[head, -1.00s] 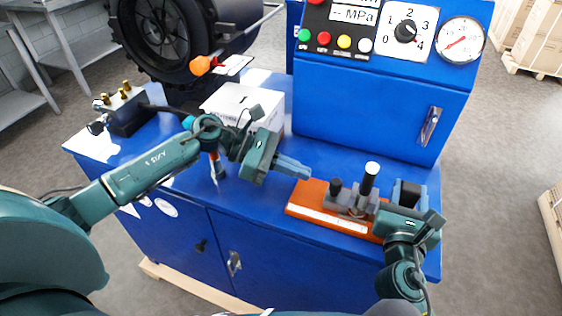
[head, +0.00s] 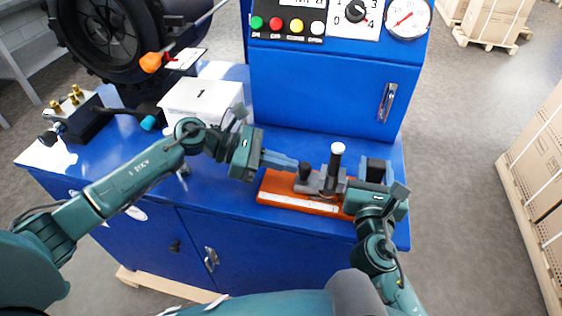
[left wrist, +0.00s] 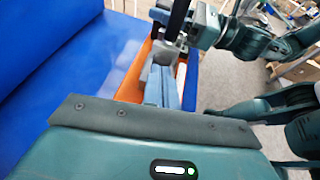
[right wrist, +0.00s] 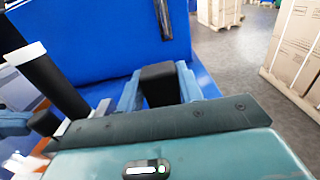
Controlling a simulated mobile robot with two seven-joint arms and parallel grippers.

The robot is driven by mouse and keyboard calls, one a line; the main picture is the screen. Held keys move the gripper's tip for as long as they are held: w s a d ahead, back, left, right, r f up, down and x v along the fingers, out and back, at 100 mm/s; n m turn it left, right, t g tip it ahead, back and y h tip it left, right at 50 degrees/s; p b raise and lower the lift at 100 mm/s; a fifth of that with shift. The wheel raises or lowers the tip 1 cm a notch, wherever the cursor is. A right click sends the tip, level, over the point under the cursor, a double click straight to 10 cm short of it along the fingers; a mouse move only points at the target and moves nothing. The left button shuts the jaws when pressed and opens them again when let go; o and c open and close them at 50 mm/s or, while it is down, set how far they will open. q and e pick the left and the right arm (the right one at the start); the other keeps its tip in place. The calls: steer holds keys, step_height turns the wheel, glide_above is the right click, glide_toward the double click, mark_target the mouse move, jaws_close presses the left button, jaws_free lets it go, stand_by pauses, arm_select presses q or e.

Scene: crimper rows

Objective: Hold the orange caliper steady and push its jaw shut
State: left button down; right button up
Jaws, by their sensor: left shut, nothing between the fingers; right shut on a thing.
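The orange caliper (head: 273,185) lies on the blue bench top with a white scale along its front. Its grey sliding jaw (head: 328,183) carries a short black knob (head: 306,172) and a black post with a white top (head: 337,150). My left gripper (head: 296,165) is shut and empty, its fingertips at the left side of the jaw; I cannot tell whether they touch it. My right gripper (head: 376,166) is shut on the caliper's black end block, which shows between the fingers in the right wrist view (right wrist: 160,84). The right gripper hides the caliper's right end.
A blue control panel (head: 330,90) stands behind the caliper. A white box (head: 200,100) and a black block with brass fittings (head: 75,115) sit on the left of the bench. The bench's front edge runs close before the caliper.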

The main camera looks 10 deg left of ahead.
arm_select(q)
steer(key=shift+s+d, duration=0.1)
steer(key=shift+s, duration=0.1)
arm_select(e)
steer(key=shift+s+a+y, duration=0.1)
steer(key=shift+a+y, duration=0.25)
steer(key=shift+y, duration=0.05)
arm_select(q)
steer(key=v, duration=1)
arm_select(e)
steer(key=shift+d, duration=0.15)
arm_select(q)
steer(key=shift+w, duration=0.2)
stand_by(1.1)
arm_select(e)
steer(key=o, duration=1.2)
steer(key=shift+c, duration=0.2)
